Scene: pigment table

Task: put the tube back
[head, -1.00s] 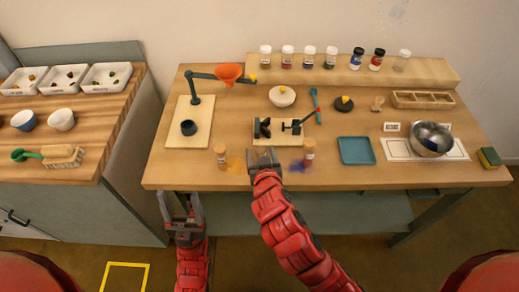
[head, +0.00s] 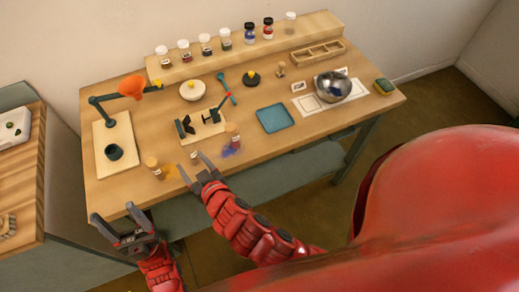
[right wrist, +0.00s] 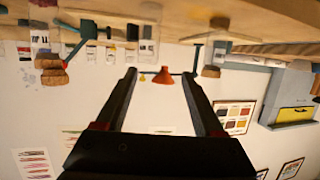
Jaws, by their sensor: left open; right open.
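I cannot single out a tube for certain. Two small cork-topped bottles stand near the table's front edge in the head view: one at the left (head: 152,165) by an orange stain, one at the right (head: 233,133) by a blue stain. My right gripper (head: 194,164) is open at the front edge between them. In the right wrist view its jaws (right wrist: 160,75) are apart with nothing between them. That view is upside down, and the cork-topped bottles show at both sides. My left gripper (head: 114,217) is open and empty in front of the table's left corner.
Several capped jars (head: 224,39) stand on the rear shelf (head: 290,43). A clamp device (head: 203,128), a blue tray (head: 273,118), a metal bowl (head: 333,86) and a stand with an orange funnel (head: 132,86) are on the table.

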